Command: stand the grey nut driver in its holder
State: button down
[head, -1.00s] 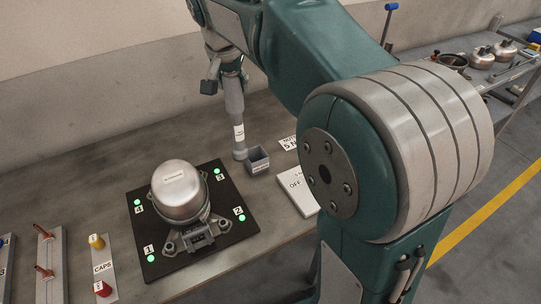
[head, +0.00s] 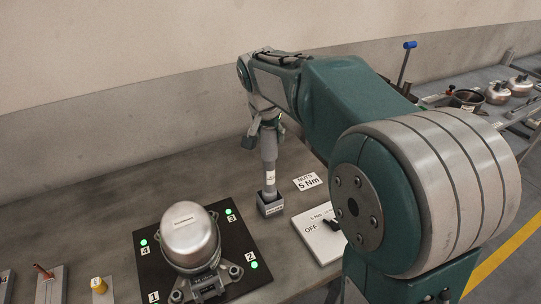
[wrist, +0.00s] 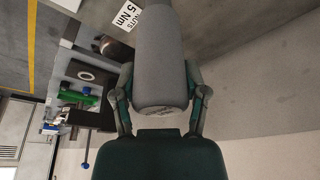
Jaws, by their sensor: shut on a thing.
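The grey nut driver (head: 269,150) is upright in my gripper (head: 266,127), with a white label on its shaft. In the wrist view, my gripper (wrist: 161,88) has its two fingers shut on either side of the driver's thick grey body (wrist: 158,50). The holder (head: 271,209) is a small grey square box with a label on its front, standing on the bench. The driver's lower end meets the holder's opening in the head view. The tip is hidden by the holder's front wall, and I cannot tell how deep it sits.
A silver compressor (head: 190,238) stands on a black plate (head: 148,262) with green lights, left of the holder. A "NUTS 5 Nm" card (head: 307,181) and a white box marked OFF (head: 317,240) lie to the right. The bench behind is clear.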

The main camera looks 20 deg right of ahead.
aim_at(270, 149)
jog(key=shift+f, duration=2.1)
jog(key=shift+c, duration=0.6)
grip_release()
jog(key=v, duration=1.2)
jog(key=s+d+f+n+t+y, duration=0.1)
jog(key=s+f+n, duration=0.2)
jog(key=s, duration=0.8)
jog(key=s+f+n+t+y, duration=0.1)
jog(key=s+f+n, duration=0.2)
jog(key=s, duration=0.9)
jog(key=shift+s+d+f+n+t, duration=0.2)
jog(key=shift+d+f+n+t, duration=0.15)
jog(key=shift+f, duration=1)
